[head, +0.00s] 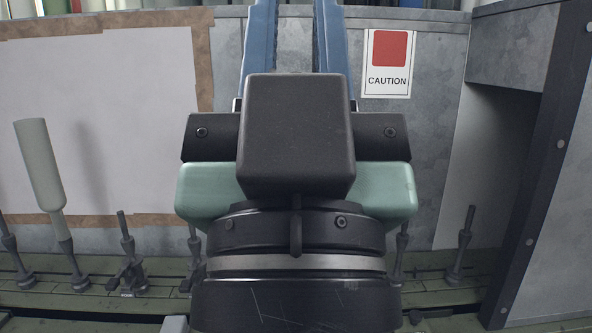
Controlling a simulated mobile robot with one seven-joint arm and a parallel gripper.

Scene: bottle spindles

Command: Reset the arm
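My gripper (295,20) is in the middle of the head view, close to the camera.
A pale grey-green bottle (40,165) sits neck-down on a spindle at the left. Several bare dark spindles stand along the green rail (70,298), including one at the right (463,245). A grey wall (440,120) with a caution sign (387,82) stands behind. A dark post (540,170) is at the right.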

